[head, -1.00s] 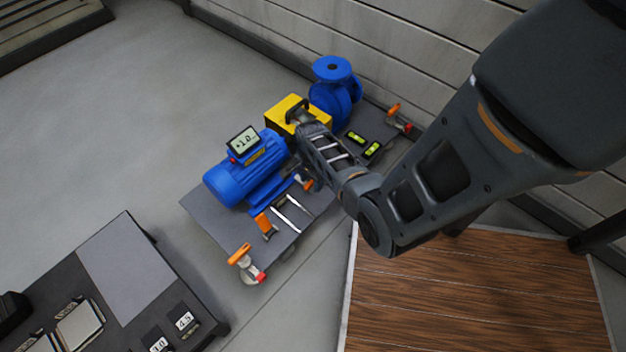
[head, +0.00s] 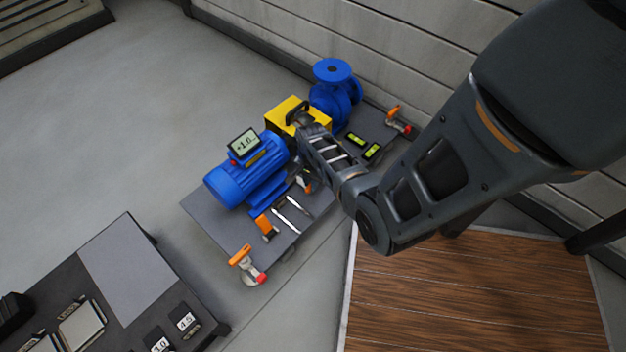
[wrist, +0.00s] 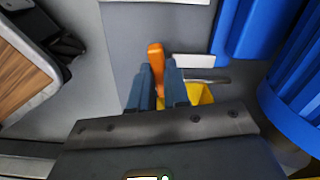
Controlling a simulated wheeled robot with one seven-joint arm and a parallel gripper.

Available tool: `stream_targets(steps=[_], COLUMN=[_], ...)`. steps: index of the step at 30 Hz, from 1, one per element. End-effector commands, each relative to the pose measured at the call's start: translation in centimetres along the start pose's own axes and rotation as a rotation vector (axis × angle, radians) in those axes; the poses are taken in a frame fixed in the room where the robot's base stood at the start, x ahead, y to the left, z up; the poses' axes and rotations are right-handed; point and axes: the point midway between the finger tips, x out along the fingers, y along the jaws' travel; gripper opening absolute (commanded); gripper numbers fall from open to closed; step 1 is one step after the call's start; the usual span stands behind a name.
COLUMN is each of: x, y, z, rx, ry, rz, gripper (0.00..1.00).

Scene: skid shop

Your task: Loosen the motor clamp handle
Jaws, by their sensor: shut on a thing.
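The blue motor (head: 240,182) sits on the grey skid plate (head: 205,212) with a small display on top. One orange clamp handle (head: 263,222) stands at its near foot. A second orange handle (wrist: 156,58) is between the two fingers of my gripper (wrist: 158,80) in the wrist view, and the fingers are shut on it. In the head view my wrist hides most of that handle, beside the motor's right end. The motor's blue side also shows at the right of the wrist view (wrist: 295,90).
A yellow guard (head: 283,112) and blue pump (head: 334,90) stand behind. Orange-handled clamps with red tips sit at the plate's front (head: 240,256) and back right (head: 393,112). Two green levels (head: 371,151) and two pale metal strips (head: 286,220) lie on the plate.

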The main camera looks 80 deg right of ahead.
Motion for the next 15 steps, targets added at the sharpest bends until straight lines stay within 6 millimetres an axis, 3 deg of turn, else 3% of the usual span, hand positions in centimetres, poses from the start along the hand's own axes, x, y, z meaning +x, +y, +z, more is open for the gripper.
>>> stream_targets(steps=[11,15], x=[-0.02,-0.09], y=[0.01,0.0], z=[0.04,0.05], rx=[-0.048,-0.169], ry=[-0.001,-0.001], rz=[0.001,0.001], gripper=[0.0,0.0])
